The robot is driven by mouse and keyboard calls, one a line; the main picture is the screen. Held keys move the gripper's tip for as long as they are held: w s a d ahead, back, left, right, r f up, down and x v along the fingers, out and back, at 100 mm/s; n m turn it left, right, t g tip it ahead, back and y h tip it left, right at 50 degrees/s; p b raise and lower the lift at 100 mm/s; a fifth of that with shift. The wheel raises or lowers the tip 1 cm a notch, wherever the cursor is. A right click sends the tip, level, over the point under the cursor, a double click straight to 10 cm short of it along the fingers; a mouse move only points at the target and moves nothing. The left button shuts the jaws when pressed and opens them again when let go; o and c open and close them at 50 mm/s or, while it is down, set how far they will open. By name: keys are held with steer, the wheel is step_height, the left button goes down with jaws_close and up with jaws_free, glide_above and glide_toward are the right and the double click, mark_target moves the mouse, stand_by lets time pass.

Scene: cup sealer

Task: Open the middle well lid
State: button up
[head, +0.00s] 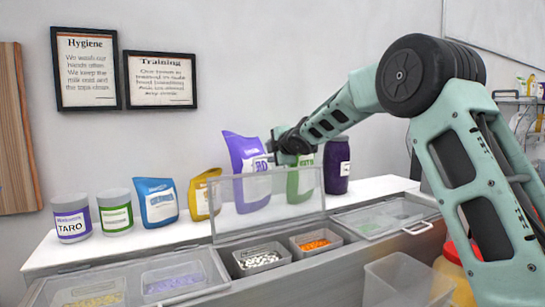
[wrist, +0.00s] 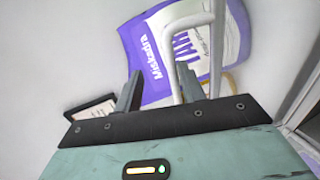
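The middle well lid (head: 265,203), a clear panel with a pale frame, stands raised, roughly upright, at the back of its well in the head view. Under it the well is uncovered, with a tub of white pieces (head: 258,259) and a tub of orange pieces (head: 315,241). My gripper (head: 280,150) is above the lid's top edge in the head view; its fingertips are hard to make out there. A pale looped handle (wrist: 191,22) rises around the right finger; contact cannot be told.
The left lid (head: 180,277) and right lid (head: 385,217) lie flat. Purple (head: 247,165), green (head: 300,182), yellow (head: 202,195) and blue (head: 157,200) pouches stand on the back shelf, with tubs at left and a dark jar (head: 337,165). A clear bin (head: 400,280) is at front right.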

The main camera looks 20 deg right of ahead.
steer(key=shift+s+a+r, duration=0.1)
steer(key=shift+r, duration=0.15)
steer(key=shift+s+b, duration=0.3)
steer(key=shift+s, duration=0.05)
steer(key=v, duration=1.6)
steer(key=shift+s, duration=0.25)
